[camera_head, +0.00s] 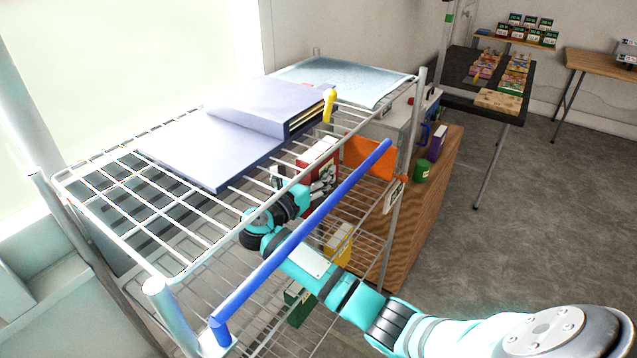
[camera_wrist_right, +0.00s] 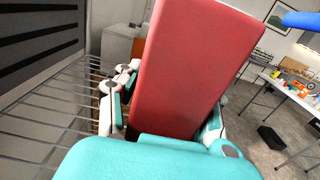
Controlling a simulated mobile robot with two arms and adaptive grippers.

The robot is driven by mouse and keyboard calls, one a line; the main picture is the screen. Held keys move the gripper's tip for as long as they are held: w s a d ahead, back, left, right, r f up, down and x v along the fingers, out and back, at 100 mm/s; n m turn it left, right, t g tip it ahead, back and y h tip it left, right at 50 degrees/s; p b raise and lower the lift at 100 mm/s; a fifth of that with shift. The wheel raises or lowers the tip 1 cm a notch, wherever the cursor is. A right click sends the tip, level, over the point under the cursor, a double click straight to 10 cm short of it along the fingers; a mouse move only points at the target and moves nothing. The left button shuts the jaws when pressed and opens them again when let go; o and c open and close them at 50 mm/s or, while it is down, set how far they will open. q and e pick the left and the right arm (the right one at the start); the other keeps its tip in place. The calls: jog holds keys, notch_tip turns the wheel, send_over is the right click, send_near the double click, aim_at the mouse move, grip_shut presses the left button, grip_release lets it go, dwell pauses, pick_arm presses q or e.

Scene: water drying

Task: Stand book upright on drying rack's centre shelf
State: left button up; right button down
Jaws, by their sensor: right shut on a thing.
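The drying rack is a wire rack with a top shelf (camera_head: 110,225) and lower wire shelves. A red book with pale page edges (camera_head: 318,160) shows partly through the top shelf's wires and front rail. My right gripper (camera_head: 322,182) is shut on the red book, its arm reaching in below the top shelf's front rail. In the right wrist view the red book (camera_wrist_right: 190,65) fills the middle, standing on end and leaning, between the fingers of the gripper (camera_wrist_right: 165,105). The wire shelf (camera_wrist_right: 45,125) lies below and left; book-to-shelf contact is hidden. My left gripper is not in view.
A blue bar (camera_head: 305,240) runs along the rack's front above my arm. A large open book (camera_head: 215,150) lies on the top shelf. An orange panel (camera_head: 368,158) is beside the red book. Yellow (camera_head: 338,243) and green (camera_head: 300,302) books sit lower.

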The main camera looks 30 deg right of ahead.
notch_tip(320, 180, down, 3)
jog(key=shift+p, duration=0.4)
jog(key=shift+f, duration=0.15)
jog(key=shift+f+b, duration=0.25)
jog(key=shift+b, duration=0.1)
jog(key=c, duration=0.8)
grip_release()
jog(key=shift+r, duration=0.1)
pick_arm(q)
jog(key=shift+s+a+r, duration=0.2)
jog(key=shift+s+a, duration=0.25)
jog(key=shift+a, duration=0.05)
pick_arm(e)
jog(key=shift+r+p, duration=0.15)
jog(key=shift+p, duration=0.2)
pick_arm(q)
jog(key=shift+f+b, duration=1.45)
jog(key=shift+b, duration=0.25)
pick_arm(e)
jog(key=shift+v, duration=6.05)
